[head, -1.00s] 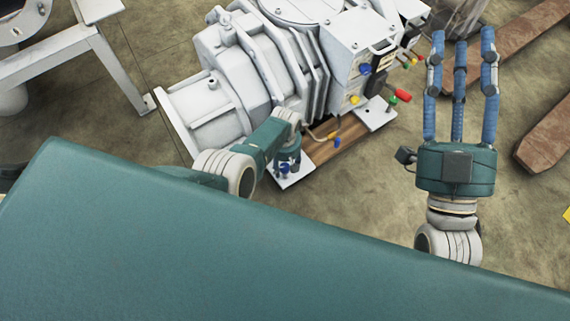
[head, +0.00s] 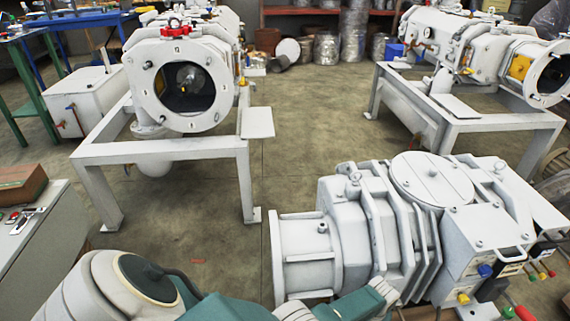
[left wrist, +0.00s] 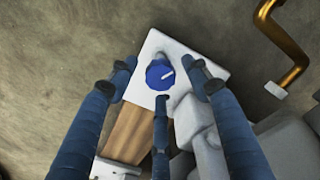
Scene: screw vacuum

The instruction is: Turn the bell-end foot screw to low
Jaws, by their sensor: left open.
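The left wrist view shows a round blue screw knob (left wrist: 160,75) on the white foot plate (left wrist: 152,45). A short white mark on the knob points to the upper right. My left gripper (left wrist: 162,80) is open, with its three blue fingers spread around the knob: one left, one right, one below. I cannot tell whether any fingertip touches it. In the head view the white vacuum pump (head: 400,225) stands at the lower right. My left arm crosses the bottom edge there; its gripper and the knob are out of that picture. My right gripper is not in view.
A wooden beam (left wrist: 127,132) lies under the foot plate, and a brass-coloured bent pipe (left wrist: 268,40) is at the upper right. In the head view, a machine on a white frame (head: 180,150) stands behind left, another (head: 465,120) behind right. Bare floor (head: 320,120) lies between.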

